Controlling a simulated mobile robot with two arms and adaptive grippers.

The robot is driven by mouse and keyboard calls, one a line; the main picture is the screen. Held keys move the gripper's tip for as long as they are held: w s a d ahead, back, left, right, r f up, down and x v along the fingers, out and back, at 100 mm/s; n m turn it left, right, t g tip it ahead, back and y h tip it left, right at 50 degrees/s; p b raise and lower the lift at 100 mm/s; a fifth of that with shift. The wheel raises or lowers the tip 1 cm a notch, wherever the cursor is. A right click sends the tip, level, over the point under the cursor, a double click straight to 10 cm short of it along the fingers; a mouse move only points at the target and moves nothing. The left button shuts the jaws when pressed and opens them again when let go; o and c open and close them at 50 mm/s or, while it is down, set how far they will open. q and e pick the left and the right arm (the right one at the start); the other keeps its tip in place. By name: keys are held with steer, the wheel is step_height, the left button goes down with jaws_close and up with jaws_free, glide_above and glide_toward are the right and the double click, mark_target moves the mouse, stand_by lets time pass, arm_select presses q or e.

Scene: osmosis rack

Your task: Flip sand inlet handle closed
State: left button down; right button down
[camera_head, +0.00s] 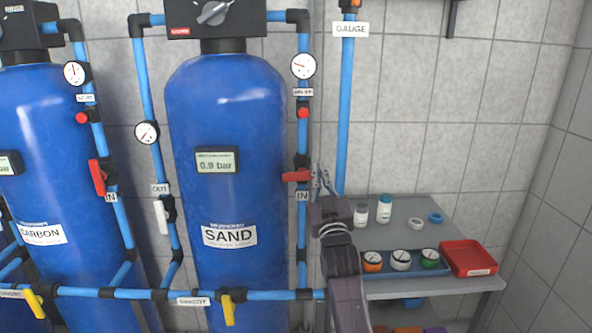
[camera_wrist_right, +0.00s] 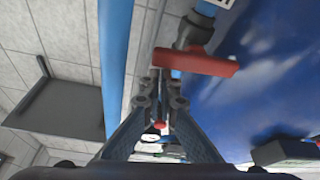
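The sand inlet handle (camera_head: 296,176) is a red lever on the blue pipe marked IN, right of the blue SAND tank (camera_head: 228,130). It lies roughly level, crosswise to the upright pipe. My right gripper (camera_head: 322,174) is just right of the handle, fingers pointing up. In the right wrist view the red handle (camera_wrist_right: 197,63) lies across, just beyond the fingertips (camera_wrist_right: 161,82). A narrow gap shows between the fingers, with nothing held in it. Whether a finger touches the handle cannot be told. My left gripper is not in view.
A GAUGE pipe (camera_head: 346,110) rises close behind my right gripper. A grey table (camera_head: 405,212) at right holds bottles, a blue tray of gauges and a red bin (camera_head: 468,256). The CARBON tank (camera_head: 45,150) stands at left, with its own red handle (camera_head: 98,177).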

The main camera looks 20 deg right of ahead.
steer(key=shift+d+f, duration=0.15)
steer(key=shift+f, duration=0.25)
stand_by(0.3)
